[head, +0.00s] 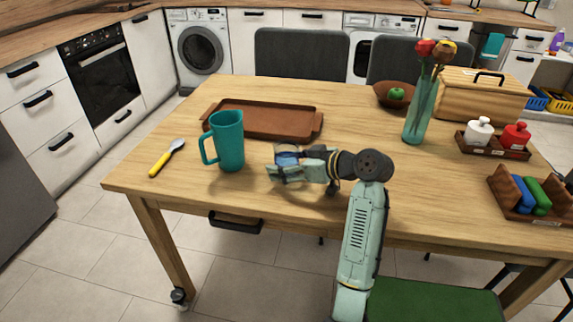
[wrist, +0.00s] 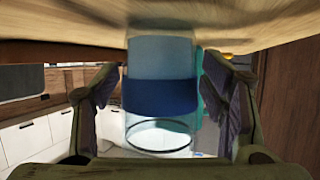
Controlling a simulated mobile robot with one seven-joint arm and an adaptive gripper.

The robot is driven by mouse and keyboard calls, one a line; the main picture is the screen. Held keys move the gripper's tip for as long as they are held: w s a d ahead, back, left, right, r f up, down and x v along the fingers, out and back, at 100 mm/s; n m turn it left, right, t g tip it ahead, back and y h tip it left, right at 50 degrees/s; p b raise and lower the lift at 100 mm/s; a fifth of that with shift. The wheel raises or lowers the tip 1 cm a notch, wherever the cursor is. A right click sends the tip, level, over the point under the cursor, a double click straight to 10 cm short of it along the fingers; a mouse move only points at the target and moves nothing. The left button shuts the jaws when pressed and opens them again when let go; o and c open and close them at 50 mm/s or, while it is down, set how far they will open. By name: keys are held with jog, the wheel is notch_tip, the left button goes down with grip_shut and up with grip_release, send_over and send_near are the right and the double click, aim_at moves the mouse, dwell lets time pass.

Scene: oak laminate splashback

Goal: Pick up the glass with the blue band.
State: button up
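The glass with the blue band (head: 287,157) is clear and stands on the table near its front edge, partly hidden by my gripper in the head view. In the wrist view the glass (wrist: 161,96) fills the middle, its dark blue band in full view; the picture looks upside down, with the table top above. My gripper (head: 284,166) is low over the table, with its fingers around the glass. In the wrist view my gripper (wrist: 161,80) has one finger on each side of the glass, with narrow gaps showing; it appears open.
A teal mug (head: 229,142) stands close to the left of the glass. A brown tray (head: 262,120) lies behind. A yellow-handled spoon (head: 165,159) is at far left. A vase with flowers (head: 420,112), a bowl (head: 381,92) and a condiment rack (head: 492,148) are to the right.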

jog(key=c, duration=1.3)
jog(key=shift+o, duration=0.2)
jog(key=shift+r, duration=0.1)
